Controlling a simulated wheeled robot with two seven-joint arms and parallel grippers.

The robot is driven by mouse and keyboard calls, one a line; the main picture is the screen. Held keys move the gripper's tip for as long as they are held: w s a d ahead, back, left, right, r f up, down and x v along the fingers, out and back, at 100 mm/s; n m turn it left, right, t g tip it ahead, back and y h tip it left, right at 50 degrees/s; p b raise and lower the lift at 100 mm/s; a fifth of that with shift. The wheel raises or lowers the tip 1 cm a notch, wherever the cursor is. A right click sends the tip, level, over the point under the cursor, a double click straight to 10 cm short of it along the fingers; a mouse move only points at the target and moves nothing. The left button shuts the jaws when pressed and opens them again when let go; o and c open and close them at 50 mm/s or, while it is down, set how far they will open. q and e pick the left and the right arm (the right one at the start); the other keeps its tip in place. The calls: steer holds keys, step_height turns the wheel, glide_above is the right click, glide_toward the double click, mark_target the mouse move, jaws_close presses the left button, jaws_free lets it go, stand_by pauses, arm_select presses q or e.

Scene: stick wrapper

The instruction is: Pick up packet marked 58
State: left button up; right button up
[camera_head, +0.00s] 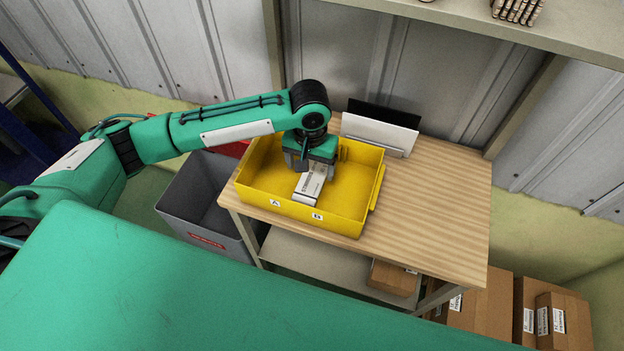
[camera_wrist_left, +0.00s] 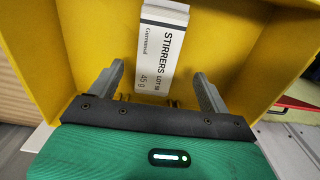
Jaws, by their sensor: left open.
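A white packet (camera_head: 309,188) lies in the yellow bin (camera_head: 357,217) on the wooden table, near the bin's front wall. In the left wrist view the packet (camera_wrist_left: 163,42) reads STIRRERS, with a lot number that looks like 58 and 45 g. My left gripper (camera_head: 308,164) is inside the bin, above the packet's back end. In the left wrist view its open fingers (camera_wrist_left: 158,76) stand on either side of the packet, with gaps on both sides. Part of the packet is hidden under the gripper in the head view. My right gripper is not in view.
The bin's walls surround the gripper; its front is labelled A and B. A grey bin (camera_head: 203,205) stands left of the table. A white panel (camera_head: 379,133) stands behind the yellow bin. The table's right side (camera_head: 440,195) is clear. Cardboard boxes (camera_head: 490,305) sit at lower right.

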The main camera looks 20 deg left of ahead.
mark_target(312, 179)
arm_select(q)
steer(key=f, duration=0.3)
steer(key=shift+d+f+p, duration=0.2)
steer(key=shift+f+p, duration=0.2)
steer(key=shift+f, duration=0.25)
steer(key=c, duration=1.1)
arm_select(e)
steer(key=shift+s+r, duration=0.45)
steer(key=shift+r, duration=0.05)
